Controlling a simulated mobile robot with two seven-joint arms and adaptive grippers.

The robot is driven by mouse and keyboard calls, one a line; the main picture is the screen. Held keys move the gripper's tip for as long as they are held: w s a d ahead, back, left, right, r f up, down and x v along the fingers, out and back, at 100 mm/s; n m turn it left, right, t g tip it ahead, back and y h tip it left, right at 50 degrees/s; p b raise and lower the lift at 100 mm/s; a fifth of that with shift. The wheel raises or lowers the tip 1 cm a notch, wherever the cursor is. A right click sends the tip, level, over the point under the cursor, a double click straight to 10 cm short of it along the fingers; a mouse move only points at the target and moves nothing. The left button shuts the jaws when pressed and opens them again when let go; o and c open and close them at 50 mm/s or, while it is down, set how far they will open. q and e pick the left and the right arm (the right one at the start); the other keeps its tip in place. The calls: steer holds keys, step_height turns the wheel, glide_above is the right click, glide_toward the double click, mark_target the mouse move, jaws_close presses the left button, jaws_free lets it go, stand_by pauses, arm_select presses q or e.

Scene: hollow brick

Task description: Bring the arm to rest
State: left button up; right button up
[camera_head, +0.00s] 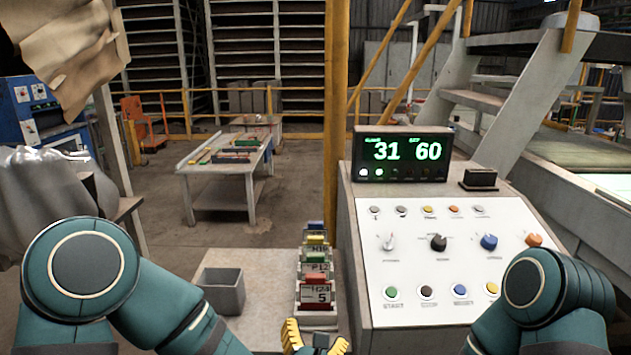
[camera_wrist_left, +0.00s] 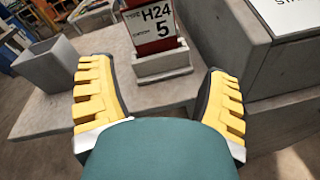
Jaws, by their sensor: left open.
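My left gripper (camera_head: 313,341) shows at the bottom middle of the head view, in front of the row of cards. In the left wrist view my left gripper (camera_wrist_left: 160,105) has its two yellow-padded fingers spread wide, with nothing between them. The front card (camera_head: 318,293), marked H24 and 5, stands upright in a grey holder just beyond the fingers; the card also shows in the wrist view (camera_wrist_left: 150,25). My right arm comes in at the lower right of the head view, but its gripper is out of the picture.
A grey open box (camera_head: 222,290) stands left of the cards on the light worktop (camera_head: 265,270). A control panel (camera_head: 445,255) with knobs, buttons and a display (camera_head: 402,155) reading 31 and 60 stands to the right. A workbench (camera_head: 225,165) is farther back, with open floor around it.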

arm_select(q)
step_height(320, 180, down, 10)
steer(key=a+r+m+g+h, duration=0.15)
steer(key=m+g, duration=0.25)
steer(key=m, duration=0.5)
steer(key=s+a+f+m+g, duration=0.4)
steer(key=s+f+m, duration=0.3)
steer(key=f+m, duration=0.2)
steer(key=s+a+f+m+g, duration=0.4)
steer(key=s+f+m+g, duration=0.2)
steer(key=s+f+m, duration=0.2)
steer(key=m, duration=0.2)
steer(key=shift+a+f+m+g+h, duration=0.2)
steer(key=shift+f+m+g+h, duration=0.1)
steer(key=shift+f+h, duration=0.1)
